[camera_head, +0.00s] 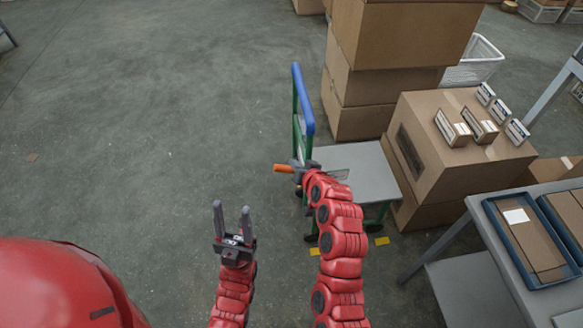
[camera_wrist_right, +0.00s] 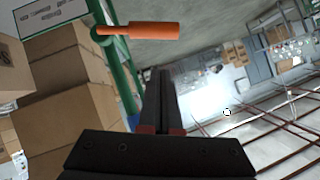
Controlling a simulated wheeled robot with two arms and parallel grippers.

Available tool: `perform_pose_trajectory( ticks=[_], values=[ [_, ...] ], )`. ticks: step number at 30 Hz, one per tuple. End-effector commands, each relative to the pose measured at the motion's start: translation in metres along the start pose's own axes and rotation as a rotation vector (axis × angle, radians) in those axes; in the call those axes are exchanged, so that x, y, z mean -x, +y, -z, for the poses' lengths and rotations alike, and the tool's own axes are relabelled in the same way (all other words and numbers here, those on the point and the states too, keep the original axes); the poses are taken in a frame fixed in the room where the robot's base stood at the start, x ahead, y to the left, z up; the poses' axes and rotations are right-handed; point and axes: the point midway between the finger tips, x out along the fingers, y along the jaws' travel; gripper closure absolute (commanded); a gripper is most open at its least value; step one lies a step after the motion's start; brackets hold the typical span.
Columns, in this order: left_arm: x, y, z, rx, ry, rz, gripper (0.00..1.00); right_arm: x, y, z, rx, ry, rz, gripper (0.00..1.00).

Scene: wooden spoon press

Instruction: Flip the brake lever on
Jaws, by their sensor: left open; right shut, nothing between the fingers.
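The brake lever has an orange handle (camera_head: 284,168) and sticks out to the left of the cart (camera_head: 355,172), low on its green frame. My right gripper (camera_head: 298,170) is right beside the handle in the head view. In the right wrist view the orange handle (camera_wrist_right: 150,30) lies sideways on the green post, above the tips of my right gripper (camera_wrist_right: 160,75). The fingers are shut with nothing between them; I cannot tell whether they touch the lever. My left gripper (camera_head: 232,215) is open and empty, to the left of the cart, fingers pointing up the picture.
The cart has a blue push handle (camera_head: 303,98) on its green frame. Stacked cardboard boxes (camera_head: 385,60) stand behind it, and a large box (camera_head: 455,145) with small packs stands to its right. A table (camera_head: 530,255) with blue trays is at the lower right. The floor on the left is clear.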

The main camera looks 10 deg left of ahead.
Motion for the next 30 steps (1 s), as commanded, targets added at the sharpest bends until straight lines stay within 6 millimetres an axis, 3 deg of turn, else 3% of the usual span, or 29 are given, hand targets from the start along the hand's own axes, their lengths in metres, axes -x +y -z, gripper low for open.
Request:
perform_pose_trajectory(
  ticks=[9, 15, 30],
  values=[
    [0.01, 0.001, -0.002, 0.0, 0.0, 0.0, 0.5, 0.051, -0.002, -0.002, 0.0, 0.001, 0.0, 1.0],
    [0.013, 0.001, -0.002, 0.0, 0.0, 0.0, 0.5, 0.074, -0.003, 0.0, 0.001, 0.003, 0.0, 1.0],
    [0.013, 0.001, -0.002, 0.0, 0.0, 0.0, 0.5, 0.082, -0.003, -0.001, 0.001, 0.001, -0.001, 1.0]
  ],
)
